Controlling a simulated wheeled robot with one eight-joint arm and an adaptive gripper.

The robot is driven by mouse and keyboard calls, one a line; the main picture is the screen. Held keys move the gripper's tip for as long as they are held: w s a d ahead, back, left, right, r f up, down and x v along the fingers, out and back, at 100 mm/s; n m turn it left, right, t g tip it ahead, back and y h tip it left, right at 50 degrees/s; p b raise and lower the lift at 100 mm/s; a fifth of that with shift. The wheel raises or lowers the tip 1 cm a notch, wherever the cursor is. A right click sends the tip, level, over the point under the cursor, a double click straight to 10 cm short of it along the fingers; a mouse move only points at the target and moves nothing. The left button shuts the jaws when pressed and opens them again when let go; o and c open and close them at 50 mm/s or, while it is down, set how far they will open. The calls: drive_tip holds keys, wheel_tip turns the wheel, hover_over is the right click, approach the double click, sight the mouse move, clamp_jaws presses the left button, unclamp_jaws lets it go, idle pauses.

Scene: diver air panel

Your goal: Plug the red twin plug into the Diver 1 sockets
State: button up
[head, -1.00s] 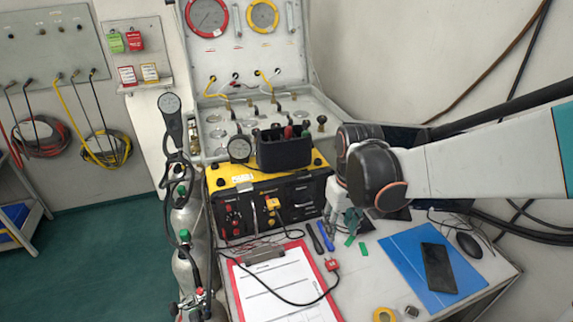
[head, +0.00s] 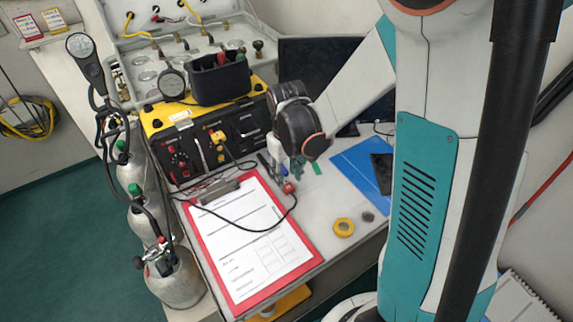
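The red twin plug (head: 289,188) lies on the table just right of the clipboard's top corner, with a black cable looping left from it across the clipboard. My gripper (head: 289,168) points down just behind and above the plug, apart from it as far as I can tell. Its fingers are small and partly hidden by the dark wrist, so their opening is unclear. The yellow-and-black panel box (head: 205,135) stands at the back of the table. Red fittings (head: 178,162) show on the left of its front and a yellow plug (head: 217,137) in the middle. Socket labels are unreadable.
The red clipboard (head: 302,262) covers the table's front left. A yellow tape roll (head: 343,227), a blue folder (head: 357,172) and a dark phone (head: 381,170) lie to the right. Gas cylinders (head: 172,275) stand left. A black tool holder (head: 220,80) sits on the box.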

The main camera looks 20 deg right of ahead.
sight(287, 186)
drive_tip(key=shift+f+b, duration=0.5)
drive_tip(key=shift+f, duration=1.5)
clamp_jaws()
drive_tip(key=shift+r, duration=0.1)
drive_tip(key=shift+r+p, duration=0.95)
drive_tip(key=shift+r, duration=0.5)
drive_tip(key=shift+s, duration=0.1)
